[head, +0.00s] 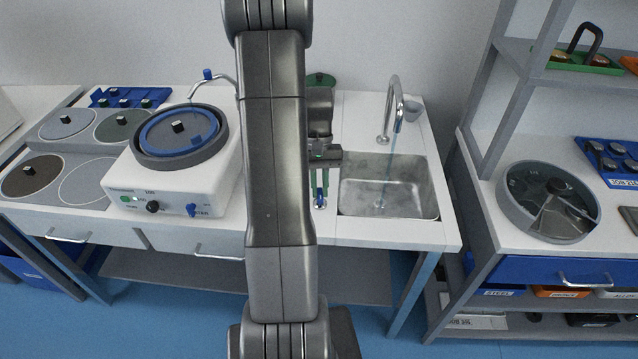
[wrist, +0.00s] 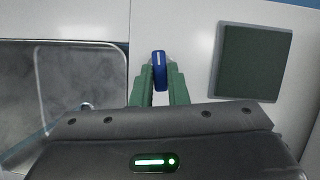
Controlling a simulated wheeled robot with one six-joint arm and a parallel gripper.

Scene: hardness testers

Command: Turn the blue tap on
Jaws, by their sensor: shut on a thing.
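The blue tap handle (wrist: 159,64) shows in the wrist view as a small upright blue piece on the white counter, beside the sink. My gripper (wrist: 158,92) has its two green fingers on either side of it, shut on it. In the head view my gripper (head: 319,192) is low over the counter at the left edge of the sink, and my arm hides part of it. The grey curved spout (head: 396,92) stands behind the sink basin (head: 410,195). A thin bluish stream of water (head: 387,172) runs from the spout down to the basin.
A white polishing machine (head: 125,178) with a round blue-rimmed plate stands left of my arm. A dark green square pad (wrist: 253,62) lies right of the fingers in the wrist view. A shelf unit with a round divided tray (head: 508,205) stands at right.

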